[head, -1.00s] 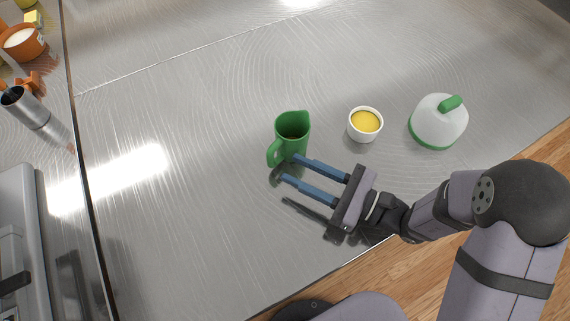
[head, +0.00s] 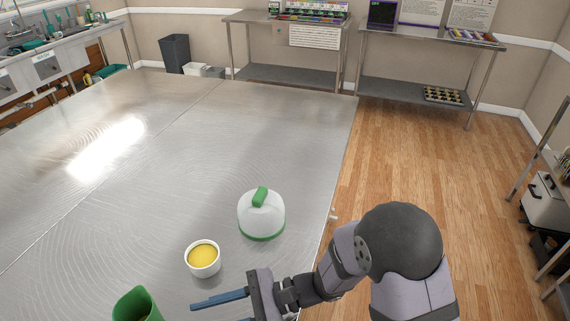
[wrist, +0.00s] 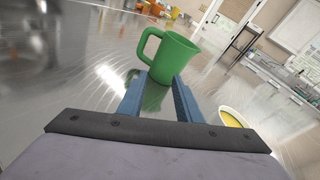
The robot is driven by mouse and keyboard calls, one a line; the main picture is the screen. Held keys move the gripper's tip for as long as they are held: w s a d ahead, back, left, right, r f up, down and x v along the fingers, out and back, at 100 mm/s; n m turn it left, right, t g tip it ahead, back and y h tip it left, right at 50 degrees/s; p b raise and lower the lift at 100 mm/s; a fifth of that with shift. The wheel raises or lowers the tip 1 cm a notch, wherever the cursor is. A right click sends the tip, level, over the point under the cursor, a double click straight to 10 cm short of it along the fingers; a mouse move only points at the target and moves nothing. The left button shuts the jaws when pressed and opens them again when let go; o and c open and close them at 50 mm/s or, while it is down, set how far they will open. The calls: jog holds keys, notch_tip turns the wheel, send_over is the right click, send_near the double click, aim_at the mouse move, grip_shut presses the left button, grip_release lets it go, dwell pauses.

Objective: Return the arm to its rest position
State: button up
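My gripper (wrist: 158,82) is open, its two blue fingers apart with nothing between them. In the head view one blue finger shows fully at the bottom, pointing left; the other is mostly cut off by the frame's lower edge. A green jug (head: 135,306) stands at the bottom edge of the head view, left of the fingertip and partly cut off. In the wrist view the jug (wrist: 174,58) is whole, upright on the table just beyond the fingertips, handle to the left. The fingers look apart from it.
On the metal table (head: 150,190), a white bowl (head: 203,268) with yellow contents sits just beyond my gripper. A white container with green handle and base (head: 262,217) stands farther back. The table's far left is clear. Shelving tables (head: 290,76) stand by the back wall.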

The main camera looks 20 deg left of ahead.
jog(key=w+d+n+t+h, duration=0.1)
jog(key=w+d+t, duration=0.1)
jog(key=w+d, duration=0.2)
jog(key=w+d+t+h, duration=0.1)
jog(key=w+d+t, duration=0.1)
jog(key=w+d, duration=0.2)
jog(key=w+d+n+t, duration=0.1)
jog(key=w+d, duration=0.3)
jog(key=w, duration=0.5)
jog(key=shift+d+f+n+t+h, duration=0.15)
jog(key=shift+d+n+t+h, duration=0.2)
jog(key=shift+t, duration=0.35)
jog(key=shift+t+h, duration=0.55)
jog(key=shift+t, duration=0.05)
jog(key=w+d, duration=0.3)
jog(key=shift+d, duration=0.15)
jog(key=s+d+f+n+h, duration=0.25)
jog(key=s+d+h, duration=0.3)
jog(key=d, duration=0.65)
jog(key=s+d+f+n+h, duration=0.1)
jog(key=s+d+n+h, duration=0.25)
jog(key=s+d, duration=0.55)
notch_tip(320, 180, up, 18)
jog(key=w+d+p, duration=0.1)
jog(key=d+p, duration=0.1)
jog(key=p, duration=1.6)
jog(key=shift+w+d+h, duration=0.2)
jog(key=shift+d+h, duration=0.15)
jog(key=shift+h, duration=0.05)
